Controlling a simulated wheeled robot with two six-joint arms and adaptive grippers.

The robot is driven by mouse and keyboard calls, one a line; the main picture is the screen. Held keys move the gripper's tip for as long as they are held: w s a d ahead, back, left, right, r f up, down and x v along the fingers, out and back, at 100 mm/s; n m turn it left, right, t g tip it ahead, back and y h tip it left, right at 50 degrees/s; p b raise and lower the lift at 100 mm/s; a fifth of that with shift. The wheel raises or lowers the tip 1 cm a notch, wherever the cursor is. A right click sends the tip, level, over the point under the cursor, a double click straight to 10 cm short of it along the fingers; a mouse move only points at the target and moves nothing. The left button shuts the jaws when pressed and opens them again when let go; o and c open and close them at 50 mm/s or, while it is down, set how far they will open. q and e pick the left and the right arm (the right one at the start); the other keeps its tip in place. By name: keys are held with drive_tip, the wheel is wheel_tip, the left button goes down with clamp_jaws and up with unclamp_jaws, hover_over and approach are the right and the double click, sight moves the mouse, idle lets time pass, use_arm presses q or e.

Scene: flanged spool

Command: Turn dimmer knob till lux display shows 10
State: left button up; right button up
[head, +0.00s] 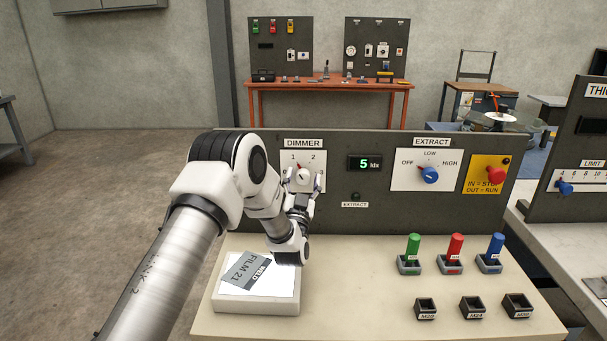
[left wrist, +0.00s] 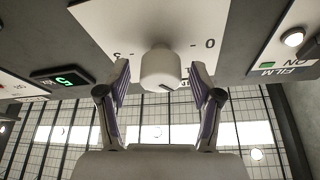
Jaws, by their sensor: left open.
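The dimmer panel (head: 304,157) is a white plate with numbers, on the left of the dark upright board. Its white dimmer knob (head: 302,174) is partly hidden by my left gripper (head: 303,187). In the left wrist view the round knob (left wrist: 160,64) sits between the two open fingers, with a gap visible on each side. The lux display (head: 364,163) right of the panel reads a green 5 klx. It also shows upside down in the left wrist view (left wrist: 63,79). My right gripper is not in view.
An extract dial (head: 430,175) and a red stop button (head: 495,174) are on the same board. A light box (head: 257,306) with a weld film (head: 250,270) lies below my left arm. Green, red and blue handles (head: 456,248) stand in holders on the bench.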

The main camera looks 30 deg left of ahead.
use_arm(q)
drive_tip(key=shift+w+a+r, duration=0.2)
drive_tip(key=shift+w+r, duration=0.05)
drive_tip(key=shift+w, duration=0.1)
drive_tip(key=c, duration=1.1)
drive_tip(key=shift+c, duration=0.2)
drive_tip(key=shift+m, duration=0.3)
drive_tip(key=shift+r+m+h+p, duration=0.15)
drive_tip(key=shift+m+h+p, duration=0.7)
drive_tip(key=shift+m, duration=0.75)
drive_tip(key=m+h+p, duration=0.2)
drive_tip(key=m, duration=0.2)
drive_tip(key=shift+d+m, duration=0.1)
drive_tip(key=shift+m, duration=0.3)
drive_tip(key=m+h+p, duration=0.2)
drive_tip(key=m, duration=0.1)
drive_tip(key=shift+m+g+p, duration=0.4)
drive_tip(key=shift+f+m+g+p, duration=0.15)
drive_tip(key=shift+m+p, duration=0.25)
drive_tip(key=shift+m, duration=0.2)
drive_tip(key=shift+f+m+g+p, duration=0.15)
drive_tip(key=shift+m+p, duration=0.2)
drive_tip(key=shift+m, duration=0.25)
